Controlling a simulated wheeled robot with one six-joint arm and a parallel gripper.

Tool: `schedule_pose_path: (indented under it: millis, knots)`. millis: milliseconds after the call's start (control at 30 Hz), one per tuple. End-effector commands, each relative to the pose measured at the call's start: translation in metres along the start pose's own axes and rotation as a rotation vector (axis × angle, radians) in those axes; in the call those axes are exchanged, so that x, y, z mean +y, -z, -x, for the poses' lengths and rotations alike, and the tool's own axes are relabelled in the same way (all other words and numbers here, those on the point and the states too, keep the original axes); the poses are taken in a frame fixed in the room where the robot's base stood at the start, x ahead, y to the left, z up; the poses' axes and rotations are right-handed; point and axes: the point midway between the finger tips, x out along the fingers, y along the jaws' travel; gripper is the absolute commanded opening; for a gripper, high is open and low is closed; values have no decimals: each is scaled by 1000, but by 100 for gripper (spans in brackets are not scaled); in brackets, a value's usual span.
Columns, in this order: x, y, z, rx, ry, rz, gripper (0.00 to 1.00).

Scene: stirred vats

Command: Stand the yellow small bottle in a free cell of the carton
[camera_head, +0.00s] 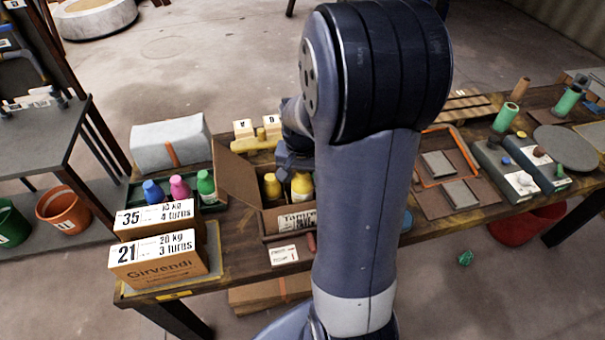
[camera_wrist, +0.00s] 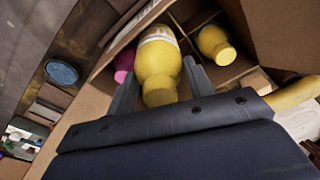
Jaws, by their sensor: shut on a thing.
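My gripper (camera_wrist: 158,82) is shut on a yellow small bottle (camera_wrist: 158,62), one finger on each side of its cap end. In the head view this bottle (camera_head: 302,186) is over or in the open carton (camera_head: 270,233); I cannot tell whether its base touches the floor. The carton has brown dividers (camera_wrist: 228,72). Another yellow bottle (camera_wrist: 213,43) stands in a cell beside the held one; it also shows in the head view (camera_head: 271,187). A pink bottle (camera_wrist: 122,64) shows partly behind the held bottle. My arm hides the carton's right part in the head view.
The carton's left flap (camera_head: 237,176) stands open. A green tray (camera_head: 211,208) holds blue, pink and green bottles. Boxes marked 35 (camera_head: 155,219) and 21 (camera_head: 160,258) are at the front left.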

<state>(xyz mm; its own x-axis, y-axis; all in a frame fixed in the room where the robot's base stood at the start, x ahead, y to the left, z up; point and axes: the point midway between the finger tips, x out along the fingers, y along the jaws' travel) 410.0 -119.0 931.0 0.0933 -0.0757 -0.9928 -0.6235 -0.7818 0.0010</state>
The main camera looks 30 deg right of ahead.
Motion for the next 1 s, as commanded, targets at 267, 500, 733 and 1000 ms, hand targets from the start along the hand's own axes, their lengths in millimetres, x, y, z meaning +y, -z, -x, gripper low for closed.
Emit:
schedule_pose_path:
  millis: [267, 500, 733, 1000]
  knots:
    - [0, 0, -1, 1, 0, 0, 19]
    - [0, 0, -1, 1, 0, 0, 52]
    - [0, 0, -1, 1, 0, 0, 71]
    - [0, 0, -1, -1, 0, 0, 75]
